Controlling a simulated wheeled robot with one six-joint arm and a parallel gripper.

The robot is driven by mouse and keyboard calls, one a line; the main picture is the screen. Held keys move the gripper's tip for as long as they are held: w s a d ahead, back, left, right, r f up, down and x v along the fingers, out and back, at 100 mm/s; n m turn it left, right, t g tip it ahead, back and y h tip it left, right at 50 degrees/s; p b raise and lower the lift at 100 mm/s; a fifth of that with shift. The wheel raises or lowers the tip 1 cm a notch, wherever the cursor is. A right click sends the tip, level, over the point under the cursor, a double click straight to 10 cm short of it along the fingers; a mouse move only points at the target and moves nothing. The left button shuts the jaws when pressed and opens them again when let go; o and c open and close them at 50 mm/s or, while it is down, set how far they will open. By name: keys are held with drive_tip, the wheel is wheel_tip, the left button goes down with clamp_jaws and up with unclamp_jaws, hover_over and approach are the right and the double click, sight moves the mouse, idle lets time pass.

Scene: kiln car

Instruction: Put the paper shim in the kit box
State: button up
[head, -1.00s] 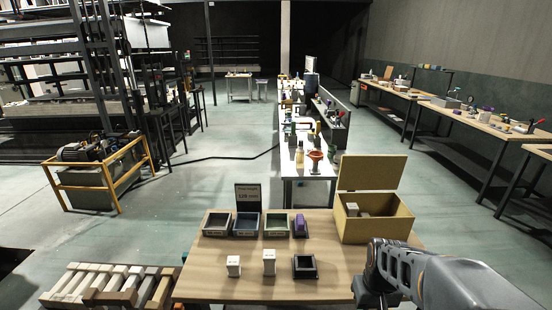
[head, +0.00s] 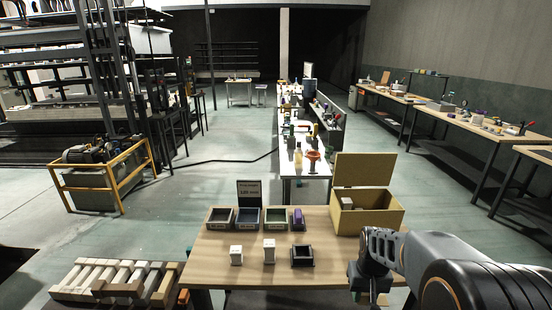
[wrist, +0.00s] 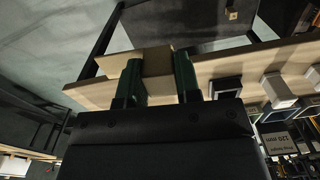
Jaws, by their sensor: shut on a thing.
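The kit box (head: 375,221) is an open tan box with its lid raised, at the right back of the near table. One or two pale grey blocks show inside it. My gripper (head: 372,296) is at the front right corner of the table, in front of the kit box and apart from it. In the wrist view its two green fingers (wrist: 158,82) are shut on a tan-brown, flat-sided piece, which I take for the paper shim (wrist: 157,62). The shim's lower part is hidden by the gripper body.
On the near table (head: 215,272) stand two white blocks (head: 269,251), a dark tray (head: 302,257), a row of small bins (head: 248,219), a purple item (head: 298,219) and a sign (head: 249,193). A pallet of bars (head: 115,281) lies at left. The table's front middle is clear.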

drive_tip(key=w+a+f, duration=0.2)
drive_tip(key=a+f, duration=0.1)
drive_tip(key=f, duration=0.5)
drive_tip(key=w+a+f+n, duration=0.1)
drive_tip(key=w+a+f, duration=0.1)
drive_tip(key=f, duration=0.7)
drive_tip(key=shift+w+a+f, duration=0.15)
drive_tip(key=shift+w+a, duration=0.2)
drive_tip(key=shift+a, duration=0.3)
